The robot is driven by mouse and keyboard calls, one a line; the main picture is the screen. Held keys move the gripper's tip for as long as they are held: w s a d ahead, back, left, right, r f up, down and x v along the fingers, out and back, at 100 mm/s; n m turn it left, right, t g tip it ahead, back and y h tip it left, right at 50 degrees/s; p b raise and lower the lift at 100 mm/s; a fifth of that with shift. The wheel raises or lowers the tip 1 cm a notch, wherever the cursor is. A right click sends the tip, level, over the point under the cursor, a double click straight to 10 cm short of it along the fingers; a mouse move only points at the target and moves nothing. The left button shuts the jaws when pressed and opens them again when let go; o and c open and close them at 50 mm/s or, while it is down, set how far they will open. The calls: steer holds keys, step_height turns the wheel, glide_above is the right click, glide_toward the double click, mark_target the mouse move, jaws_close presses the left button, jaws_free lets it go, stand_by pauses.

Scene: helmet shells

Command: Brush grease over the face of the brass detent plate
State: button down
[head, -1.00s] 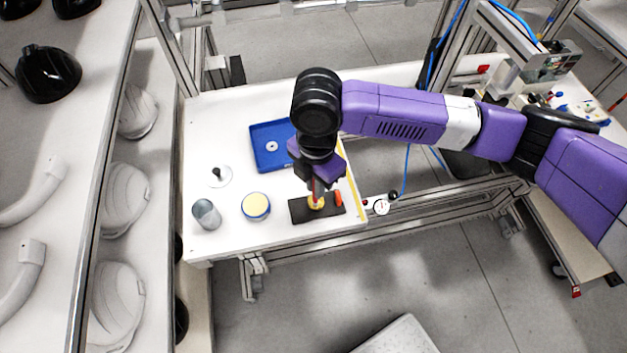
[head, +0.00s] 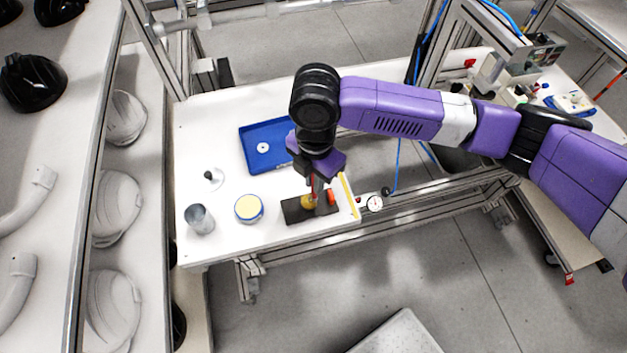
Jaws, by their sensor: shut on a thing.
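My gripper (head: 313,178) points down over the dark mat (head: 293,210) near the front right of the white table. It is shut on a thin brush (head: 313,190) with a reddish handle. The brass detent plate (head: 307,203) is a small yellow-gold piece on the mat, right under the brush. The brush's tip is too small to make out, so I cannot tell whether it touches the plate. A round tin (head: 249,209) with a pale yellow face and blue rim, perhaps the grease, stands left of the mat.
A grey metal cup (head: 200,219) and a small stand with a dark knob (head: 213,179) are at the left. A blue tray (head: 268,148) with a white ring lies behind. An orange-red item (head: 332,197) lies beside the plate, near the yellow strip (head: 349,195) at the table's right edge.

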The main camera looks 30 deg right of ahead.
steer(key=shift+w+d, duration=0.25)
steer(key=shift+w, duration=0.15)
steer(key=shift+w, duration=0.35)
steer(key=shift+w+a, duration=0.2)
steer(key=shift+w, duration=0.1)
steer(key=shift+w+a, duration=0.15)
steer(key=shift+a, duration=0.15)
steer(key=shift+a, duration=0.1)
steer(key=shift+a+p, duration=0.3)
steer(key=shift+p, duration=0.05)
steer(key=shift+s+a, duration=0.2)
steer(key=shift+a, duration=0.05)
steer(key=shift+s, duration=0.1)
steer(key=shift+s+a+p, duration=0.2)
steer(key=shift+s+p, duration=0.05)
steer(key=shift+p, duration=0.1)
